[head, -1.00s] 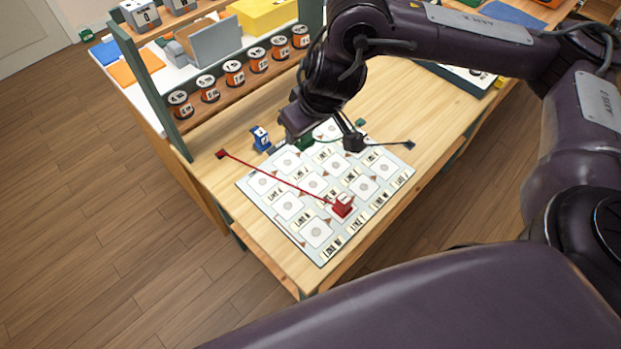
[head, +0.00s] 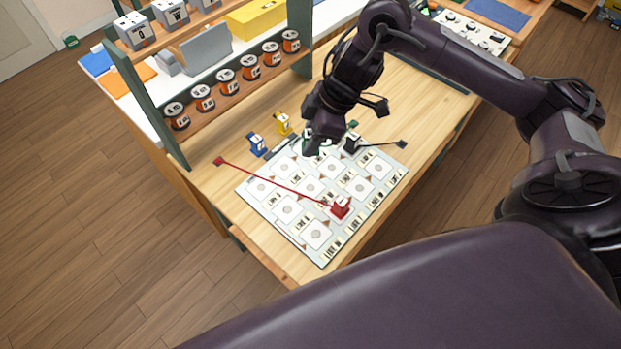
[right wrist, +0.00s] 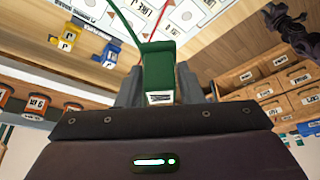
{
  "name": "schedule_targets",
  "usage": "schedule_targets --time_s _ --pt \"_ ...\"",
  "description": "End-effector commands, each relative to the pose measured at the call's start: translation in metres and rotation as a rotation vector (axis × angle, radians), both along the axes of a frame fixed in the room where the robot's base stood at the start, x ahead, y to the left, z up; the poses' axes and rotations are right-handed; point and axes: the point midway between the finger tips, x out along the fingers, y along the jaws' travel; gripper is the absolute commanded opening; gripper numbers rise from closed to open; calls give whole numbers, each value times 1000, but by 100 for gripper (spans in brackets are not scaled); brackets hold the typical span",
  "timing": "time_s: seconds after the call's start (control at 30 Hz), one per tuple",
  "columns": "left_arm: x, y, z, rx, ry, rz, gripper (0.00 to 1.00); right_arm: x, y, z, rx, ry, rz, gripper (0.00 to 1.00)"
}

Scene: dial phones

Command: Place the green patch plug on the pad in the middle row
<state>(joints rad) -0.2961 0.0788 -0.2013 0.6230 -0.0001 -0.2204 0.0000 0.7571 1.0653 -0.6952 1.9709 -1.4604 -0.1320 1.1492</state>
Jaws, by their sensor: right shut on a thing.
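The green patch plug (right wrist: 159,75) is held between the fingers of my right gripper (right wrist: 162,88) in the right wrist view, with its green cord running upward. In the head view my right gripper (head: 316,146) is over the far side of the pad board (head: 264,206), and it mostly hides the green plug. The board has several pale square pads in rows. A red plug (head: 340,208) stands on a near pad at the right. A black plug (head: 352,142) is at the board's far right edge. My left gripper is out of view.
A blue plug (head: 257,145) and a yellow plug (head: 283,124) stand beyond the board. A red cord crosses the board to a red end (head: 219,161) on the table.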

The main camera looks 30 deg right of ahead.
Motion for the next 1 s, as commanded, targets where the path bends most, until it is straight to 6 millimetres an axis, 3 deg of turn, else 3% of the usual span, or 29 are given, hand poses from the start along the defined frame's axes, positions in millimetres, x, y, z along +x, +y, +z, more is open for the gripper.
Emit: schedule_targets --time_s 0.03,0.2,0.4,0.63,0.87,1.0 --pt "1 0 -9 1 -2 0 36 -2 2 -20 5 8 -2 11" --pt "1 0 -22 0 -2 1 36 -2 2 -64 6 8 -3 11" --pt "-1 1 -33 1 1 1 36 -1 1 -105 4 5 -4 11" --pt "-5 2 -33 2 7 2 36 0 0 -123 1 1 -4 11" --pt "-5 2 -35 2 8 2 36 0 0 -156 0 3 -3 11" --pt "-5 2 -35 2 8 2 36 0 0 -160 0 0 -2 11"
